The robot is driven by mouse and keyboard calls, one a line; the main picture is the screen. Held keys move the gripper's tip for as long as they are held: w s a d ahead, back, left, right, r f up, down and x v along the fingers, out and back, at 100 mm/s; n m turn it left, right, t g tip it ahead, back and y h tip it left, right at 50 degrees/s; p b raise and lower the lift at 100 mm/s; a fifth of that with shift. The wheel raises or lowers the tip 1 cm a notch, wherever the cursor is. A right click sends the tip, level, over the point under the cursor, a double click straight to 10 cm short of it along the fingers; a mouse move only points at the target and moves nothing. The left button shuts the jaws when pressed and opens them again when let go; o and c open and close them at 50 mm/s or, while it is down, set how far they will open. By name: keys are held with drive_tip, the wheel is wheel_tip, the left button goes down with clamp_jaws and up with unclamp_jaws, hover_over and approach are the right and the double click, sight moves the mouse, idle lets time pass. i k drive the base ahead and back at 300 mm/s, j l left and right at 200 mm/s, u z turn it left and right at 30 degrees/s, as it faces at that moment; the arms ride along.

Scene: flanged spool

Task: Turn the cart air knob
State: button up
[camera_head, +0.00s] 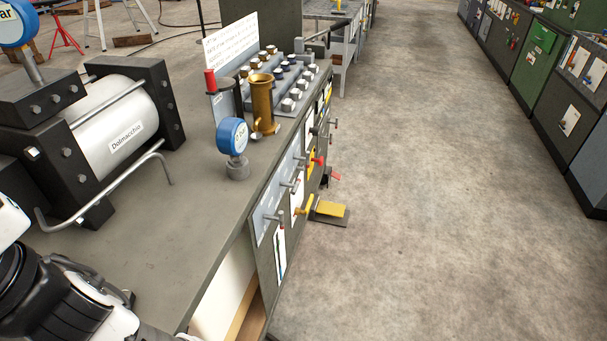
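A grey bench-like cart (190,225) runs from the bottom left toward the back. Its right side panel carries several small handles: a grey T-shaped one (272,217) nearest, a yellow one (305,210) low down, another grey one (290,185), and a red one (318,160) farther back. I cannot tell which is the air knob, as their labels are too small to read. Part of my arm shows at the bottom left over the cart top. My gripper's fingertips do not show.
On the cart top stand a blue gauge (232,137), a brass cylinder (262,100), rows of knobs (290,90) and a large clamped cylinder (118,118) with a bent rail. A yellow pedal (330,209) lies on the floor beside the cart. The concrete aisle (440,200) is clear.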

sight(315, 130)
drive_tip(key=i+l, duration=0.1)
drive_tip(key=l, duration=0.3)
drive_tip(key=i+l, duration=0.15)
drive_tip(key=l, duration=0.25)
drive_tip(key=i+l, duration=0.1)
drive_tip(key=l, duration=0.3)
drive_tip(key=i+l, duration=0.3)
drive_tip(key=i, duration=0.2)
drive_tip(key=i+l+u, duration=0.1)
drive_tip(key=i+l, duration=0.2)
drive_tip(key=i, duration=0.25)
drive_tip(key=i+j, duration=0.1)
drive_tip(key=i, duration=0.35)
drive_tip(key=i+j, duration=0.1)
drive_tip(key=i, duration=0.35)
drive_tip(key=u, duration=0.05)
